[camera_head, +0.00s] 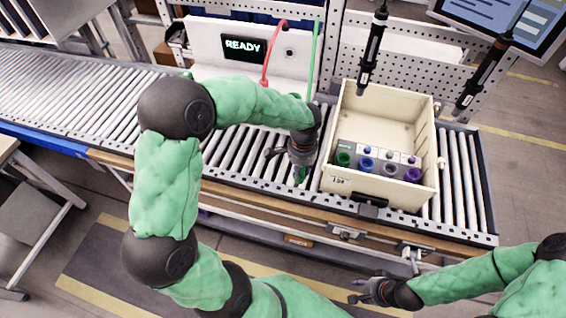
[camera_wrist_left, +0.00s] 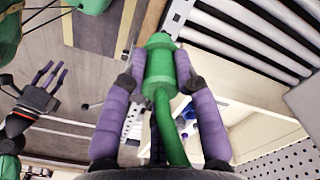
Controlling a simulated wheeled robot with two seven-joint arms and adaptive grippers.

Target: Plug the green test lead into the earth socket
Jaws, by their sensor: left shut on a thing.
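My left gripper (camera_head: 301,176) is shut on the green test lead's plug (camera_wrist_left: 160,65), which lies between its purple fingers in the left wrist view. The lead's cable (camera_head: 315,55) also shows in the head view, beside the panel. The gripper is over the conveyor, just left of the cream bin (camera_head: 432,150), outside it. In the bin a grey socket block (camera_head: 376,152) carries a row of coloured sockets, with a green socket (camera_head: 344,159) at the left end; no earth label is readable. My right gripper (camera_head: 368,291) is open and empty, front right; it also shows in the left wrist view (camera_wrist_left: 48,78).
A white panel (camera_head: 215,45) with a READY display and a red lead (camera_head: 272,50) stands behind the conveyor (camera_head: 60,85). Two black screwdrivers (camera_head: 373,50) (camera_head: 484,72) hang over and right of the bin. The bin's walls stand around the block.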

